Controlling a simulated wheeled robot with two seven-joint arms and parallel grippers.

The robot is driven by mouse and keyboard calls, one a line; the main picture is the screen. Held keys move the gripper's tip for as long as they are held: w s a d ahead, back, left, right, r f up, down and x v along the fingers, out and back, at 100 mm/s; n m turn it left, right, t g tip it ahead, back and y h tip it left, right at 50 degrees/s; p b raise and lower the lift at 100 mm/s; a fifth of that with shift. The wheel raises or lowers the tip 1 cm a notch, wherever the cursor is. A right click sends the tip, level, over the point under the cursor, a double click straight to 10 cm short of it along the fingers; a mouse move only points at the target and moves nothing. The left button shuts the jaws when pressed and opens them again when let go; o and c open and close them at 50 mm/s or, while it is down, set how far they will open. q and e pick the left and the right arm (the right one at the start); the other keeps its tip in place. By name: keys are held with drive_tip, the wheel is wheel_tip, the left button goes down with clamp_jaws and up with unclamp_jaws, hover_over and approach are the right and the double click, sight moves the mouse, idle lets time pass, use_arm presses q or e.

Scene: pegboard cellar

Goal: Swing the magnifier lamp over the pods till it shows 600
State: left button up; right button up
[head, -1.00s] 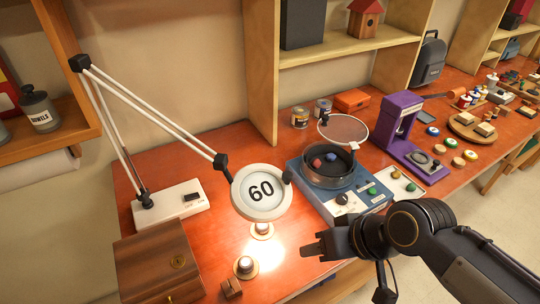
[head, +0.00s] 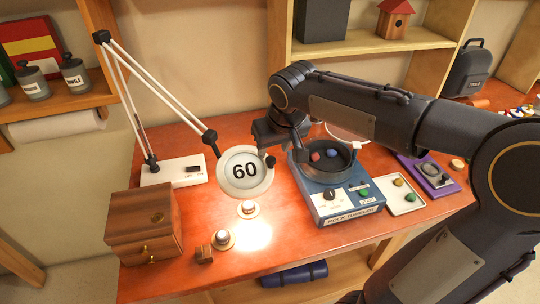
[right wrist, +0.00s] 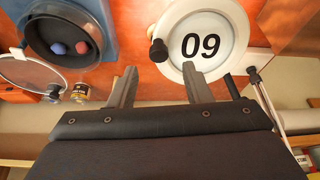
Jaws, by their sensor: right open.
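The magnifier lamp has a round white head (head: 245,172) on white twin-rod arms, and its lens reads 60. The number appears upside down in the right wrist view (right wrist: 203,45). A dark knob (head: 270,161) sticks out from the head's right rim. Two small round pods, one (head: 247,209) just below the head and one (head: 222,239) nearer the front, stand in the light. My right gripper (head: 267,148) is open beside the head. In the right wrist view the knob (right wrist: 158,50) shows beyond the gap between the fingers (right wrist: 158,85), apparently unheld. My left gripper is out of view.
A blue rock tumbler (head: 345,203) stands right of the lamp, with a white tray (head: 402,207) beside it. A wooden box (head: 145,225) and a small wooden block (head: 204,255) are at the front left. The lamp's white base (head: 173,170) sits behind the box.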

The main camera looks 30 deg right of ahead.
sight(271, 159)
drive_tip(key=shift+x, duration=2.35)
drive_tip(key=shift+s+d, duration=0.1)
drive_tip(key=shift+c, duration=0.2)
clamp_jaws()
